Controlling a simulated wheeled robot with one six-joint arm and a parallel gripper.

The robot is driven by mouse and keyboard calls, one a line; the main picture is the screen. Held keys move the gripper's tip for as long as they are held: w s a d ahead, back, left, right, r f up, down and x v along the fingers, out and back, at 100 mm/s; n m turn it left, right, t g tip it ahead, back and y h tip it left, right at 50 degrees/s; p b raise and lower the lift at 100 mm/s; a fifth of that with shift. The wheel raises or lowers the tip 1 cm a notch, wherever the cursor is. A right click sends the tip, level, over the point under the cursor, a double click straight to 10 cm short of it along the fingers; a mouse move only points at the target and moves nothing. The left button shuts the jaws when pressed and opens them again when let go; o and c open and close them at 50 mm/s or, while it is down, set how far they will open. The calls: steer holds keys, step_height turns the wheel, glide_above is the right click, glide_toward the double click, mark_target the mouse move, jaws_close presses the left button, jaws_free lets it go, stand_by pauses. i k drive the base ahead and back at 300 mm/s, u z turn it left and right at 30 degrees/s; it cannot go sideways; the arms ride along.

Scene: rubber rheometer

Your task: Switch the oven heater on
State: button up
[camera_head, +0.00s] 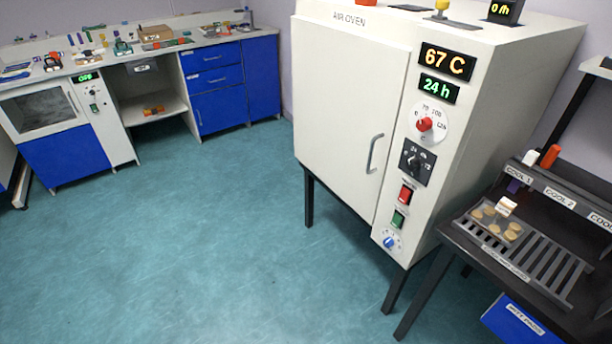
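The white air oven (350,100) stands right of centre on dark legs, its door closed with a grey handle (375,153). Its control strip faces me. From the top it has an orange display (447,63) reading 67 C and a green display (438,88) reading 24 h. Below are a red dial knob (424,125), a black timer knob (413,160), a red rocker switch (405,194), a green rocker switch (398,219) and a blue knob (389,242). Labels by the switches are too small to read. My gripper is not in view.
A dark rack table (455,240) with labelled cooling places and a tray of tan discs (497,222) stands close right of the oven. Blue-fronted cabinets (222,112) and a small oven (45,110) line the back left. The teal floor (200,250) before the oven is clear.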

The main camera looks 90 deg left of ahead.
mark_target(404, 196)
steer(key=u, duration=2.25)
steer(key=k, duration=0.65)
steer(key=z, duration=0.35)
steer(key=i, duration=1.2)
